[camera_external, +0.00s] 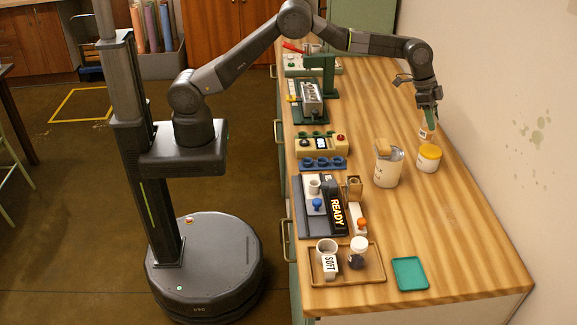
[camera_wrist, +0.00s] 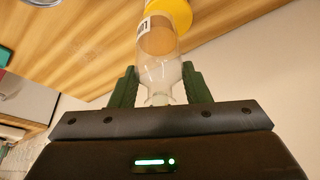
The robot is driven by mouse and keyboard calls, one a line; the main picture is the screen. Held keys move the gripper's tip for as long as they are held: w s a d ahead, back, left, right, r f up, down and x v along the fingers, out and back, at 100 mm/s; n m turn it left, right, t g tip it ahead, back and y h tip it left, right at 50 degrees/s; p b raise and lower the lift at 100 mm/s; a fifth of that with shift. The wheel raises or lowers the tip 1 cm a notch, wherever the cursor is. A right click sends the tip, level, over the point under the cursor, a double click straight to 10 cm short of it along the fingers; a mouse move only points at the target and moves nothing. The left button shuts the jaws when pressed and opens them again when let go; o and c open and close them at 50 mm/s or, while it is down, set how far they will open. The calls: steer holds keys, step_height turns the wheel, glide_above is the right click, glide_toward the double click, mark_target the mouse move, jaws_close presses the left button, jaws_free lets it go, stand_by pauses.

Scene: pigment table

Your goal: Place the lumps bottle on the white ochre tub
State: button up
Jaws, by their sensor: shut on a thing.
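My gripper (camera_external: 428,108) is at the far right side of the table, shut on a small clear bottle (camera_external: 426,131). In the wrist view, the bottle (camera_wrist: 158,50) sits between the green fingers, with brownish contents and a partly visible label that seems to start with "LU". A white tub with a yellow-ochre lid (camera_external: 428,158) stands on the table just in front of and below the bottle. The lid (camera_wrist: 172,10) shows past the bottle's far end in the wrist view. I cannot tell whether bottle and lid touch.
A cream canister (camera_external: 387,168) stands left of the tub. The wall (camera_external: 490,120) is close on the right. The front right tabletop is clear.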

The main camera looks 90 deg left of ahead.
steer(key=shift+f+p, duration=0.35)
steer(key=shift+f, duration=1.85)
steer(key=shift+f, duration=0.2)
steer(key=o, duration=1)
steer(key=b+v, duration=0.2)
steer(key=v, duration=1)
steer(key=shift+r, duration=0.2)
